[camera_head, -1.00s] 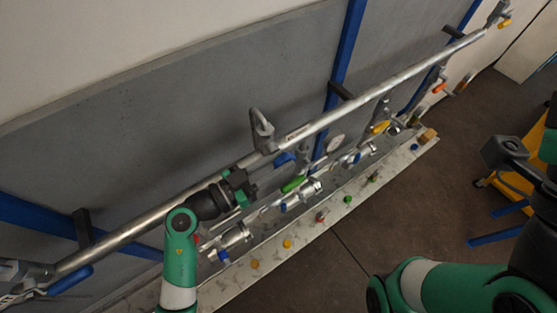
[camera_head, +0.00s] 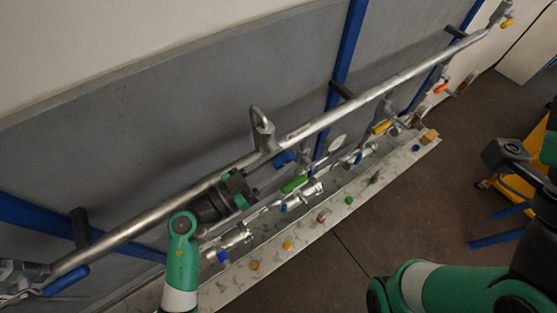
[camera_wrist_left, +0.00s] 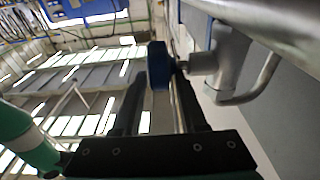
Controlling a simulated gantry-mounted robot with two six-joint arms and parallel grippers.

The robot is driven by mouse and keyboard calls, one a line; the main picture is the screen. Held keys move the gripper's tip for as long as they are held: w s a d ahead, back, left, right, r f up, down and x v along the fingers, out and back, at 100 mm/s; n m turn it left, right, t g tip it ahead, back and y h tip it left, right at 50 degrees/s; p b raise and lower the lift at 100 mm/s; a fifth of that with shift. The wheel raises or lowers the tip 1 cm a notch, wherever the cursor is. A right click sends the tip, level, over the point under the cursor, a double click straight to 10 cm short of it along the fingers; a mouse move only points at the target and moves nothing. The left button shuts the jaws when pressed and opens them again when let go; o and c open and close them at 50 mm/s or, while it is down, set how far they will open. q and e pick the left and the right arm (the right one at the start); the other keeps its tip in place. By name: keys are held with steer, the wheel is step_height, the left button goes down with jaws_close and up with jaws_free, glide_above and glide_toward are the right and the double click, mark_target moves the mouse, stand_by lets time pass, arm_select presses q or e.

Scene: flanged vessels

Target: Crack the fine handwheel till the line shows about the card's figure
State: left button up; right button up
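A blue handwheel (camera_wrist_left: 158,66) sits just ahead of my left fingertips in the left wrist view, roughly between them. Its short stem runs into a grey valve body (camera_wrist_left: 222,62) on the right. My left gripper (camera_wrist_left: 160,88) has its two black fingers apart, with nothing clearly clamped. In the head view my left gripper (camera_head: 246,188) is beside the long silver pipe, left of a blue handle (camera_head: 285,158) and a green lever (camera_head: 294,184). A round dial gauge (camera_head: 337,142) stands farther right; its reading is too small. I cannot make out a card.
The long silver pipe (camera_head: 370,96) runs diagonally along the grey wall panel. Below it, a pale ledge (camera_head: 330,213) carries several small coloured knobs. Valves with yellow and orange handles stand farther right. A yellow cart (camera_head: 535,150) stands at the right. The dark floor (camera_head: 400,215) between is clear.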

arm_select(q)
steer(key=v, duration=0.7)
steer(key=shift+s+a, duration=0.15)
steer(key=shift+a, duration=0.05)
stand_by(1.3)
